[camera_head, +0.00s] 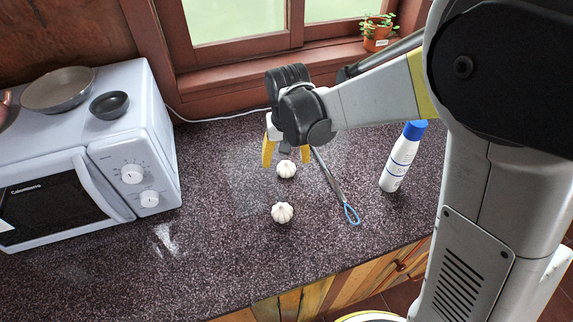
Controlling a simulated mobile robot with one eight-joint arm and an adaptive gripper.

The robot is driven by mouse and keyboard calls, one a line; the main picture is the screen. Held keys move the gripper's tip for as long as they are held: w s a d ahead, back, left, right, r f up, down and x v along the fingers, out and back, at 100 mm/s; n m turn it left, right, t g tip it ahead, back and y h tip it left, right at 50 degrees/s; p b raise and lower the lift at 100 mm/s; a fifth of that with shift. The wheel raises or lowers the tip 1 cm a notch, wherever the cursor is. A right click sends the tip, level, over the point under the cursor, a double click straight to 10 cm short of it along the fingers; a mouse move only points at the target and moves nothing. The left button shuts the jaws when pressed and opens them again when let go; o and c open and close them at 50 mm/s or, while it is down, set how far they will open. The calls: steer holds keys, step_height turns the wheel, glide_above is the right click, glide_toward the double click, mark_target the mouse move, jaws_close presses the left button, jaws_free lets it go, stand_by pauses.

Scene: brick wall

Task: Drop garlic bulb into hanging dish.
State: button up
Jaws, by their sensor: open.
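Two white garlic bulbs lie on the dark speckled countertop: a far one (286,169) and a nearer one (282,213). My gripper (286,157) points down with its yellow fingers apart, one on either side of the far bulb's top in the picture. It is open. The bulb shows just below the fingertips, and I cannot tell how high they are above it. No dish is seen hanging; a small dark dish (109,105) sits on top of the white microwave (136,140).
A grey pan (57,90) is also on the microwave. A whisk-like tool with a blue loop (350,213) lies right of the bulbs. A white bottle with a blue cap (400,158) stands further right. A potted plant (376,36) is on the windowsill. The countertop's front left is clear.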

mark_target(286, 168)
steer(key=f+b, duration=0.1)
steer(key=f, duration=0.1)
steer(key=w+f, duration=0.1)
steer(key=f, duration=0.1)
steer(key=f+b, duration=0.1)
steer(key=f, duration=0.1)
steer(key=shift+w+d+b, duration=0.15)
steer(key=shift+w+b, duration=0.15)
steer(key=shift+b, duration=0.05)
steer(key=shift+r, duration=0.15)
steer(key=c, duration=1.3)
